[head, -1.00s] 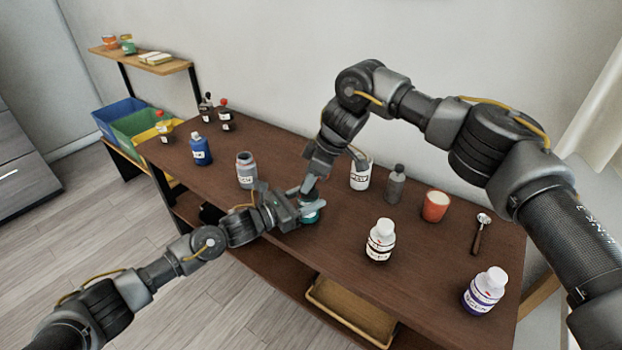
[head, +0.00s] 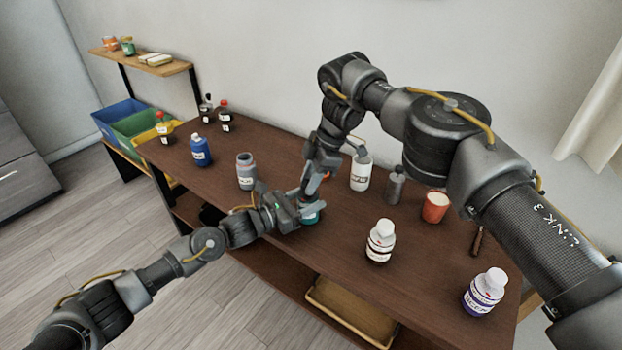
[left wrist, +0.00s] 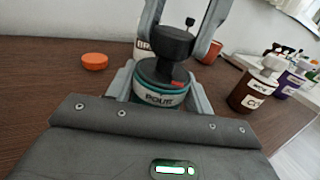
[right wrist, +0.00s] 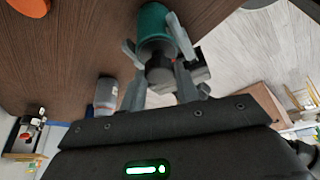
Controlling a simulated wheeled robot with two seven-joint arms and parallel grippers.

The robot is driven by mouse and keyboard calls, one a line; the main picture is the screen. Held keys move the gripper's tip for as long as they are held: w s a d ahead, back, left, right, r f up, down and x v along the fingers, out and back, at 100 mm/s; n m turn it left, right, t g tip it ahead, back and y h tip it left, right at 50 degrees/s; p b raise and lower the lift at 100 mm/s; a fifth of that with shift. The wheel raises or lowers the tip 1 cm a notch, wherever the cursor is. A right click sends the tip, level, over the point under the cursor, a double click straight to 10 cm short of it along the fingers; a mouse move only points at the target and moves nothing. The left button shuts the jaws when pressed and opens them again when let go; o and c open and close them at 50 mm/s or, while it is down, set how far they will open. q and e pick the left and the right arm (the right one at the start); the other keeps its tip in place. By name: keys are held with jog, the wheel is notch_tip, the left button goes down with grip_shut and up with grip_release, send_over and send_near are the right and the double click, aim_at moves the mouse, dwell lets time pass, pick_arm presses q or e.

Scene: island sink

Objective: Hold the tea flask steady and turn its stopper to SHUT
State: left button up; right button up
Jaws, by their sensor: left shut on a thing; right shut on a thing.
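The tea flask (left wrist: 160,92) is a teal cylinder with a white label, upright on the brown table. In the head view only a sliver of its teal body (head: 312,217) shows. My left gripper (head: 303,211) is shut around its body from the side. The black stopper (left wrist: 176,45) sits on top, with a red mark below it on the flask's upper part. My right gripper (head: 312,184) comes from above and is shut on the stopper. The right wrist view shows the dark stopper (right wrist: 159,70) between its fingers. Any SHUT marking is unreadable.
An orange disc (left wrist: 95,61) lies beside the flask. A grey jar (head: 246,172), a white bottle (head: 361,172), a dark grey bottle (head: 395,186), an orange cup (head: 435,207) and a white-capped brown bottle (head: 380,242) stand around. The table's front edge is close to the flask.

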pick_arm(q)
jog(key=shift+w, duration=0.1)
pick_arm(e)
jog(key=shift+s+a, duration=0.1)
jog(key=shift+a, duration=0.05)
jog(key=o, duration=1)
jog(key=v, duration=1.2)
pick_arm(q)
jog(key=o, duration=1.1)
pick_arm(e)
jog(key=shift+f, duration=0.1)
